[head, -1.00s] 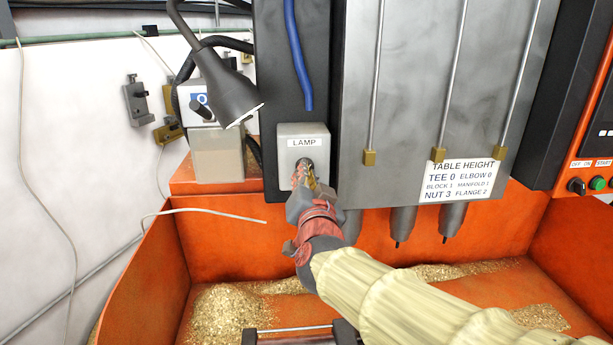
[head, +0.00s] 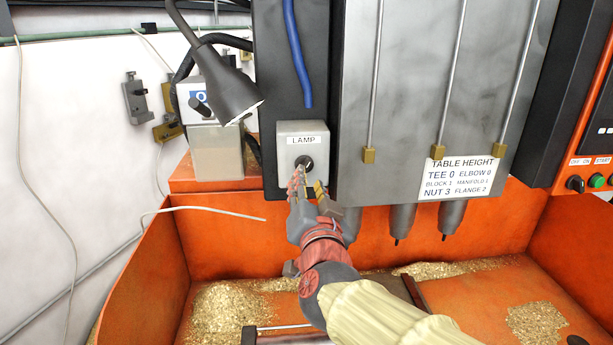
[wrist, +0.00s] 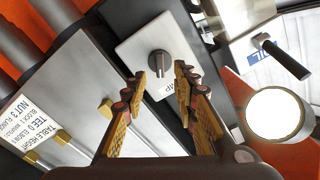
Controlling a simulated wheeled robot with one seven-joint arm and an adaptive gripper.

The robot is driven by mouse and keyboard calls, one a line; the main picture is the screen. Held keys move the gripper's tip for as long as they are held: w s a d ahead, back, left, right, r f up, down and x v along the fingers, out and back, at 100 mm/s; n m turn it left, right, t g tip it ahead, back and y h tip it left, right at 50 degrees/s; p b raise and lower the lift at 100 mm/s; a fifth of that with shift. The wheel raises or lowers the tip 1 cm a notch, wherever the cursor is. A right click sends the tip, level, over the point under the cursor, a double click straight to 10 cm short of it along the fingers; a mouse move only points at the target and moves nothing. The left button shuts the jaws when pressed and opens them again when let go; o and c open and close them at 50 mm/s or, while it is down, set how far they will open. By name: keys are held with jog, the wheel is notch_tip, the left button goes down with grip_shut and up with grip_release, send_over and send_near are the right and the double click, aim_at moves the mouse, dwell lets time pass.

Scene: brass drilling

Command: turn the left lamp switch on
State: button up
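My gripper (head: 309,181) is open just below and in front of the knob in the head view. In the wrist view my gripper (wrist: 158,83) has its two fingers apart with nothing between them. No contact with the knob is visible.
A lamp head (head: 232,95) hangs left of the box; its bright face (wrist: 274,114) shows in the wrist view. A grey drill housing (head: 410,90) with thin rods stands to the right. An orange tray (head: 220,235) with brass chips lies below.

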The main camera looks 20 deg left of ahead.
jog(key=v, duration=0.6)
jog(key=shift+s, duration=0.15)
jog(key=s+a+f+n+g+y, duration=0.3)
jog(key=s+a+f+n+g, duration=0.3)
jog(key=f, duration=0.4)
jog(key=s+d+f+g+h+b, duration=0.1)
jog(key=s+d+f+g, duration=0.25)
jog(key=s+f, duration=0.3)
jog(key=s+d+f+m+h+b, duration=0.1)
jog(key=d+f, duration=0.4)
jog(key=d, duration=0.6)
jog(key=s+d+f+m+g+h+b, duration=0.1)
jog(key=s+d+f+h+b, duration=0.2)
jog(key=d, duration=0.9)
jog(key=s+d+f+m+h+b, duration=0.2)
jog(key=d+f+h+b, duration=0.2)
jog(key=d, duration=0.8)
notch_tip(320, 180, down, 3)
jog(key=shift+s+r+h, duration=0.15)
jog(key=shift+r+h, duration=0.05)
jog(key=shift+h, duration=0.2)
jog(key=shift+g, duration=0.25)
